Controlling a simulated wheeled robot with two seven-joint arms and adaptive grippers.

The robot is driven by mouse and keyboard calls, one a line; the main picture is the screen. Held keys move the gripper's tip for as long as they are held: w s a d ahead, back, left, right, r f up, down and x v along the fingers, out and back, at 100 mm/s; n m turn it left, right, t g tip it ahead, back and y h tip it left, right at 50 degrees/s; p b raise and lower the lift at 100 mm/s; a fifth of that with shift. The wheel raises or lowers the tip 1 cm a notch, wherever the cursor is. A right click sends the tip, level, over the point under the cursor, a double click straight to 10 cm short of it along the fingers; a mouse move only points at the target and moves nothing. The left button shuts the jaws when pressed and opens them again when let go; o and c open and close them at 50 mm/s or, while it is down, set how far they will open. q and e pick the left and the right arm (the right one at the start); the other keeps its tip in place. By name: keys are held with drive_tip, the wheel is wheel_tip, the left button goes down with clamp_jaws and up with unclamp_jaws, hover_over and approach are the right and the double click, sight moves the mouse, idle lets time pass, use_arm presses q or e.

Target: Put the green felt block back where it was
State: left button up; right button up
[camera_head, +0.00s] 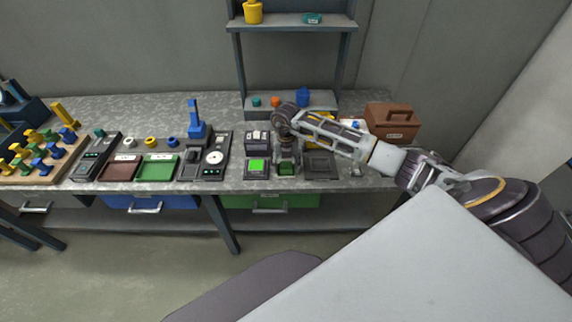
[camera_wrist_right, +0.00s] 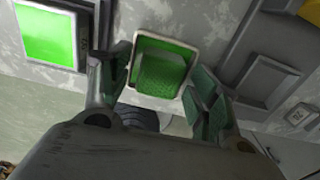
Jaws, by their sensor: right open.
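The green felt block (camera_wrist_right: 162,74) sits in a small green, white-rimmed tray (camera_wrist_right: 187,50) in the right wrist view. In the head view a green patch, the block or its tray (camera_head: 287,169), shows just below my right gripper (camera_head: 287,158). My right gripper (camera_wrist_right: 158,82) is open, with one finger on each side of the block. Gaps seem to show between the fingers and the block; whether either touches it I cannot tell. My left gripper is not in view.
A device with a lit green screen (camera_head: 257,165) stands just left of the right gripper. A dark recessed plate (camera_head: 320,164) lies just right of it. A brown box (camera_head: 391,121) and a shelf rack (camera_head: 290,22) stand behind. Trays and a peg board (camera_head: 42,150) fill the left.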

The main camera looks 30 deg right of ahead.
sight(286, 165)
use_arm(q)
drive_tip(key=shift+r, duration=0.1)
use_arm(e)
drive_tip(key=shift+r, duration=0.1)
wheel_tip(286, 165, up, 7)
drive_tip(key=shift+f+b, duration=0.1)
drive_tip(key=shift+b, duration=0.3)
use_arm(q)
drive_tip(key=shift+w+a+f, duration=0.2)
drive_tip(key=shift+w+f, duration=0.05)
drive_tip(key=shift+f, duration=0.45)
use_arm(e)
drive_tip(key=shift+r, duration=2.65)
